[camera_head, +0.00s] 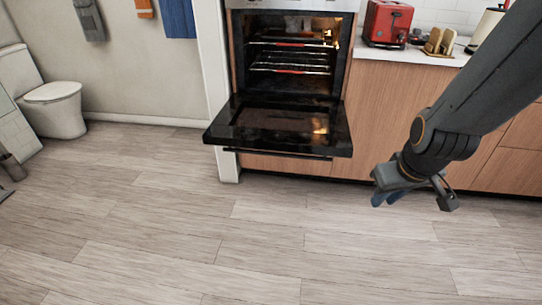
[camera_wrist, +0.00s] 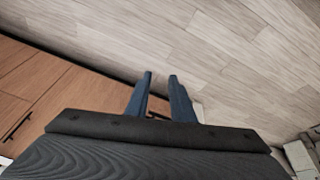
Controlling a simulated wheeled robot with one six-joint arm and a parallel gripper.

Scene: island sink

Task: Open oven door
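The oven (camera_head: 291,50) is built into the wooden cabinets in the head view, with its lit inside and racks showing. Its black glass door (camera_head: 280,124) is swung down and lies about level in front of the opening. A handle bar (camera_head: 277,153) runs along the door's front edge. My gripper (camera_head: 388,198) is to the right of the door and lower in the picture, apart from it. In the wrist view my gripper (camera_wrist: 161,78) has a gap between its two blue fingers and nothing between them. The oven does not show in the wrist view.
Wooden cabinets (camera_head: 392,110) stand right of the oven, under a counter with a red toaster (camera_head: 387,23). A white post (camera_head: 212,75) stands left of the oven. A toilet (camera_head: 55,105) is at the far left. The floor (camera_head: 230,235) in front is clear.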

